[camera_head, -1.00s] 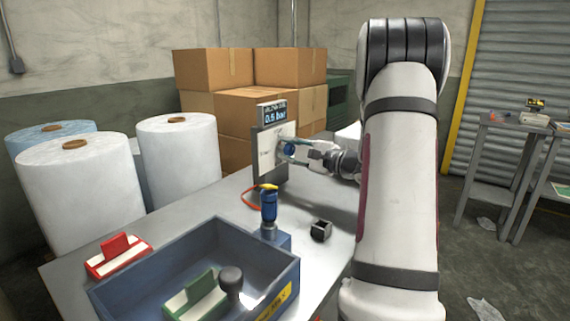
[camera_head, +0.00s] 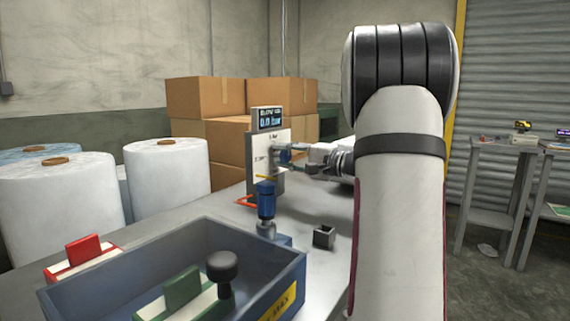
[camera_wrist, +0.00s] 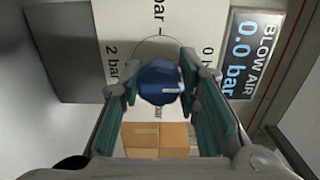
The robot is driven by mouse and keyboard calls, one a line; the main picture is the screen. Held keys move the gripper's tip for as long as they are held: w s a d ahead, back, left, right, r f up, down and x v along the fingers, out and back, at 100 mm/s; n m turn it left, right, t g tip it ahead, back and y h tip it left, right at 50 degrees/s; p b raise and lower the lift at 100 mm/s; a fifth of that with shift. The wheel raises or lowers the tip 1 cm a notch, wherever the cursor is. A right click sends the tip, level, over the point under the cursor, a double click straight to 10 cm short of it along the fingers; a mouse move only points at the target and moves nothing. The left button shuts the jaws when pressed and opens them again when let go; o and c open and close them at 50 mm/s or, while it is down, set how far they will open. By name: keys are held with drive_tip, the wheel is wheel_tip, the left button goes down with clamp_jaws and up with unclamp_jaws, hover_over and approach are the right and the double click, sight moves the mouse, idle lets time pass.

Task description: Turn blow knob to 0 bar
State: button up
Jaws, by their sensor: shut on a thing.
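The blue blow knob (camera_wrist: 160,82) sits on the white dial face of an upright panel (camera_head: 256,174), with bar marks around it. In the wrist view my gripper (camera_wrist: 160,88) is shut on the knob, with one teal-padded finger on each side. The display (camera_wrist: 246,55) beside the dial reads "BLOW AIR 0.0 bar". In the head view the display (camera_head: 268,118) tops the panel and also reads 0.0 bar. There my gripper (camera_head: 284,157) reaches the panel from the right and partly hides the knob.
A blue bin (camera_head: 75,300) with a green-and-white block and a black-knobbed tool stands in front. A blue tool (camera_head: 266,200) and a small dark block (camera_head: 324,236) stand on the grey table. Cardboard boxes (camera_head: 205,98) and white rolls (camera_head: 168,185) are behind. My arm blocks the right side.

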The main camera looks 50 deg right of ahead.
drive_tip(key=shift+f, duration=0.1)
idle(0.3)
drive_tip(key=o, duration=1.2)
drive_tip(key=shift+s, duration=0.1)
drive_tip(key=s, duration=0.4)
drive_tip(key=s+d, duration=0.1)
drive_tip(key=s, duration=0.6)
drive_tip(key=shift+s+d, duration=0.3)
drive_tip(key=shift+s, duration=0.05)
